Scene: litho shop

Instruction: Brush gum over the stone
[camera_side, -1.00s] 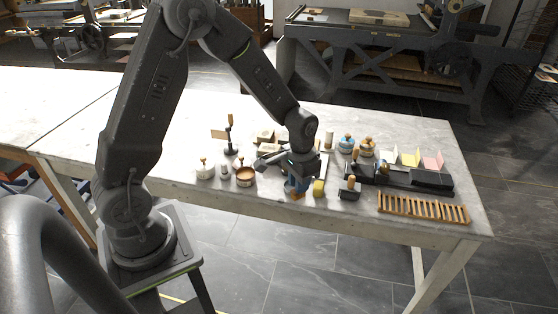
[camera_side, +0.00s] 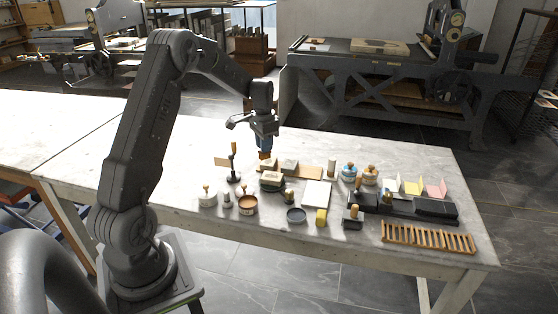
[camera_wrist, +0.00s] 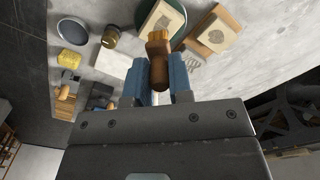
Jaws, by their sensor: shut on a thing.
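My gripper (camera_side: 264,145) is shut on a brown wooden-handled brush (camera_wrist: 158,46), which also shows in the side view (camera_side: 265,155). The brush points down and is held above the table, behind the stones as the side view sees it. One pale stone with a grey print (camera_wrist: 166,20) sits on a dark green round base (camera_wrist: 144,12); it also shows in the side view (camera_side: 271,176). A second printed stone (camera_wrist: 214,32) lies on a wooden board (camera_side: 311,172). A dark round dish (camera_side: 296,215) stands near the front edge. Whether the brush tip is wet cannot be told.
A copper-coloured bowl (camera_side: 247,205), white pot (camera_side: 207,200), dark jar (camera_side: 289,197), yellow block (camera_side: 321,217) and white sheet (camera_side: 316,193) stand around the stones. A wooden rack (camera_side: 428,238) lies front right. The table's left part is clear.

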